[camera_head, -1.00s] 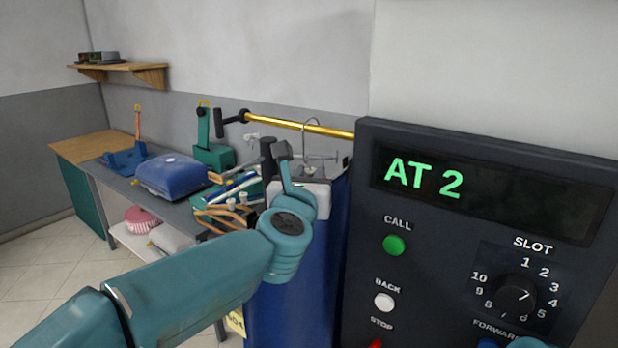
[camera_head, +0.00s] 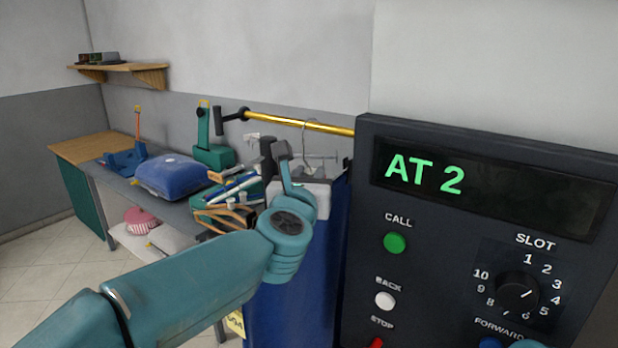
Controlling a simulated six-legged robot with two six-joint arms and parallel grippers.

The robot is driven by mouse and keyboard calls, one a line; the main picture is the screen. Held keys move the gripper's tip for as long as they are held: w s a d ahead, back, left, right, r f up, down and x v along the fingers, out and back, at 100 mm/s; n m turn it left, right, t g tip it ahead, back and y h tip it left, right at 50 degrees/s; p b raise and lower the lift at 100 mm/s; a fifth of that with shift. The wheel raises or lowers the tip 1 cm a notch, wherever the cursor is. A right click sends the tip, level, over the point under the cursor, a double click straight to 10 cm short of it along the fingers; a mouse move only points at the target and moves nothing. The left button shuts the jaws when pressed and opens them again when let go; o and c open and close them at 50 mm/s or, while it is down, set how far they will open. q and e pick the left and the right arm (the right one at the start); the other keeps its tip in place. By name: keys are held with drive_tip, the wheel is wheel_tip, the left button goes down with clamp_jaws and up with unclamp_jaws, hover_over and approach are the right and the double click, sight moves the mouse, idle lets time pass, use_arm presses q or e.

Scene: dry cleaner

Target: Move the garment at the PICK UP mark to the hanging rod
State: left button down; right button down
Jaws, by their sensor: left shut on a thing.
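The garment (camera_head: 293,285) is a long blue piece with a white upper part, hanging upright in front of me. A yellow tag shows at its lower left edge. Its thin metal hanger hook (camera_head: 311,135) overlaps the brass hanging rod (camera_head: 275,121) in the picture; I cannot tell whether it rests on it. My left gripper (camera_head: 275,157), with dark fingers, is shut on the garment's hanger near its top. My left wrist and forearm hide part of the garment. My right gripper is not visible; only a bit of teal shows at the bottom edge.
A dark control panel (camera_head: 470,255) reading "AT 2" stands close on the right. A grey workbench (camera_head: 115,178) on the left bears a blue cushion (camera_head: 175,175), tools and a green stand (camera_head: 213,152). A wooden shelf (camera_head: 130,68) is on the wall. The floor at left is clear.

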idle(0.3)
use_arm(q)
drive_tip(key=c, duration=0.8)
unclamp_jaws()
drive_tip(key=shift+f, duration=0.1)
drive_tip(key=shift+s+b, duration=0.3)
drive_tip(key=shift+s, duration=0.1)
drive_tip(key=s+a+b, duration=0.1)
drive_tip(key=s, duration=0.4)
drive_tip(key=s+a+b, duration=0.1)
drive_tip(key=s, duration=0.4)
drive_tip(key=s+a+b, duration=0.1)
drive_tip(key=s+b, duration=0.1)
drive_tip(key=s, duration=0.3)
drive_tip(key=shift+s+r, duration=0.1)
drive_tip(key=shift+r, duration=0.1)
drive_tip(key=shift+a, duration=0.1)
